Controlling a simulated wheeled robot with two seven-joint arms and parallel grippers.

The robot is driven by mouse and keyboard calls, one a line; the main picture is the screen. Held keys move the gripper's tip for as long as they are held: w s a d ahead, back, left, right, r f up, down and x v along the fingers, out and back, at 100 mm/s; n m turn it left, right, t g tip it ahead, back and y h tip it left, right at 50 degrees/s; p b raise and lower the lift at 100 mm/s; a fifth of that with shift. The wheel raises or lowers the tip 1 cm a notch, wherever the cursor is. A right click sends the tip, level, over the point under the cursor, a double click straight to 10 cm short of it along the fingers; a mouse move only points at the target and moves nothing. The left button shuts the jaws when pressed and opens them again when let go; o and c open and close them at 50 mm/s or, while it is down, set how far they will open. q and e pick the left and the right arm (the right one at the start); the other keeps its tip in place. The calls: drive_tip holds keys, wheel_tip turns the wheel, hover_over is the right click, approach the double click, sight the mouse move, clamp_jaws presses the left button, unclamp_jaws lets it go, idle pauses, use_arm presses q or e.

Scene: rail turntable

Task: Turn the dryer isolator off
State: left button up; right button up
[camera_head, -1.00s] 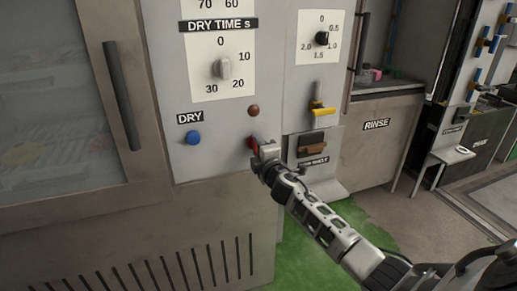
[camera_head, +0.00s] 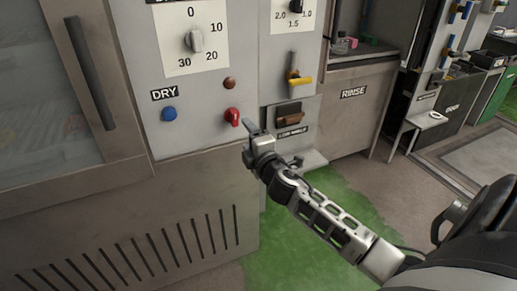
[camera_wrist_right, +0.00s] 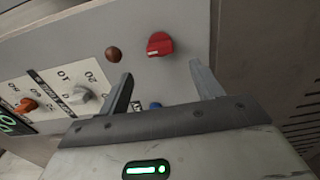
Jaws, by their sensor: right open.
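The dryer isolator is a red knob (camera_head: 232,116) on the grey panel, right of the blue DRY button and below a brown-red lamp. A small white mark shows on it. In the wrist view the red knob (camera_wrist_right: 160,43) is fully visible, ahead of and between the finger lines. My right gripper (camera_head: 250,135) is just below and right of the knob in the head view, apart from it. In the wrist view the right gripper (camera_wrist_right: 161,74) has its two fingers spread with nothing between them. My left gripper is not in view.
The blue button (camera_head: 168,114) and the brown-red lamp (camera_head: 229,83) are close by. A dial (camera_head: 194,41) is above. A yellow-handled lever (camera_head: 300,80) and a brown switch (camera_head: 290,119) are on the narrower panel to the right.

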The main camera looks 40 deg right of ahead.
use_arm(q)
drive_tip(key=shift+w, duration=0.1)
use_arm(e)
drive_tip(key=v, duration=0.6)
drive_tip(key=shift+s, duration=0.2)
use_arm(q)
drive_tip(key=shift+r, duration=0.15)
use_arm(e)
drive_tip(key=shift+a, duration=0.1)
use_arm(q)
drive_tip(key=p, duration=0.2)
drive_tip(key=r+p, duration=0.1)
drive_tip(key=p, duration=0.1)
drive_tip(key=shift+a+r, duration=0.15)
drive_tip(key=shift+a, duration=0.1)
use_arm(e)
drive_tip(key=s+a+f+m+g+y, duration=0.3)
drive_tip(key=s+a+f+m, duration=0.2)
drive_tip(key=s+a, duration=0.4)
drive_tip(key=s+a+f+m+g+y, duration=0.3)
drive_tip(key=s+a+f+m, duration=0.3)
drive_tip(key=a, duration=0.6)
drive_tip(key=s+m+y, duration=0.1)
drive_tip(key=s+m, duration=0.1)
drive_tip(key=s, duration=0.1)
drive_tip(key=shift+s+a+g+y, duration=0.15)
drive_tip(key=shift+a+g+y, duration=0.15)
drive_tip(key=shift+a+g, duration=0.1)
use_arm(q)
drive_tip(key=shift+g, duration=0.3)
